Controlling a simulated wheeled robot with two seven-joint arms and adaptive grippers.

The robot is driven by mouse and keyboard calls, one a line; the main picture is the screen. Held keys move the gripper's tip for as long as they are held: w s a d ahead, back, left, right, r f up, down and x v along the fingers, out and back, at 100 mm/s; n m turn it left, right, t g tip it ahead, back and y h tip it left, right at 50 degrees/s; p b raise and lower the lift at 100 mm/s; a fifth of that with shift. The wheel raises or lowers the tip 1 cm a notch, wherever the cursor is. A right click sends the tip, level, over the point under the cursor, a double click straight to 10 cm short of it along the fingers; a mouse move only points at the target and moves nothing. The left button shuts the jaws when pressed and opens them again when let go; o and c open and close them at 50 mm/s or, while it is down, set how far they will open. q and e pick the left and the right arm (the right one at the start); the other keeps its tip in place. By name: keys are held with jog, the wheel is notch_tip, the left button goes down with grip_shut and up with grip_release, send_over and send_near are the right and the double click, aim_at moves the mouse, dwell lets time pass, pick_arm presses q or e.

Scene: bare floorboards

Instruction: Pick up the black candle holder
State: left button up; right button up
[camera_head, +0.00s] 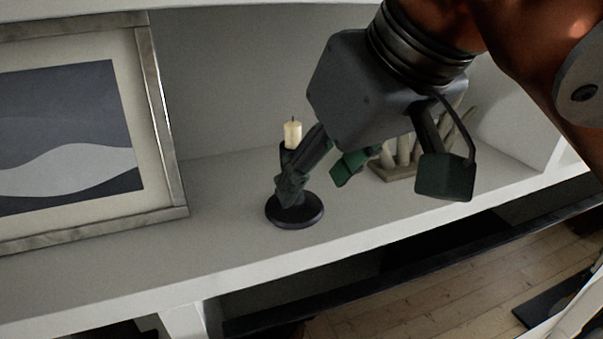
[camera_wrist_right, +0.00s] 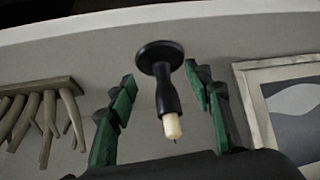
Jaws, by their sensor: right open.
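The black candle holder (camera_head: 295,211) stands upright on the white shelf, with a short cream candle (camera_head: 292,134) in its top. Part of its stem is hidden behind a finger of my right gripper (camera_head: 320,176) in the head view. In the right wrist view the holder (camera_wrist_right: 164,92) lies between the two green-padded fingers of the right gripper (camera_wrist_right: 162,88), which are spread apart. Clear gaps show on both sides of the stem there, so the fingers look apart from it. My left gripper is not in view.
A framed picture (camera_head: 158,95) leans on the shelf to the left. A pale branch-like ornament on a base (camera_head: 398,174) stands to the right, behind my gripper. The white shelf (camera_head: 235,250) has bare room in front of the holder, up to its front edge.

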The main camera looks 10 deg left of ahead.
jog(key=shift+w+a, duration=0.2)
jog(key=shift+w+a+r+p, duration=0.15)
jog(key=shift+w+a+p, duration=0.2)
jog(key=shift+p, duration=0.15)
jog(key=w+a+p, duration=0.2)
jog(key=w, duration=0.1)
jog(key=shift+a, duration=0.35)
jog(key=shift+a+f, duration=0.25)
jog(key=shift+f, duration=0.35)
jog(key=shift+d, duration=0.25)
jog(key=shift+c, duration=0.7)
jog(key=shift+a, duration=0.2)
jog(key=c, duration=0.5)
jog(key=shift+s+d, duration=0.1)
jog(key=c, duration=0.4)
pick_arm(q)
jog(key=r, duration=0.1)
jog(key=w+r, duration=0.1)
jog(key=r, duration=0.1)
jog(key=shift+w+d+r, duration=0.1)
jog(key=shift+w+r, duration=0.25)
pick_arm(e)
grip_shut()
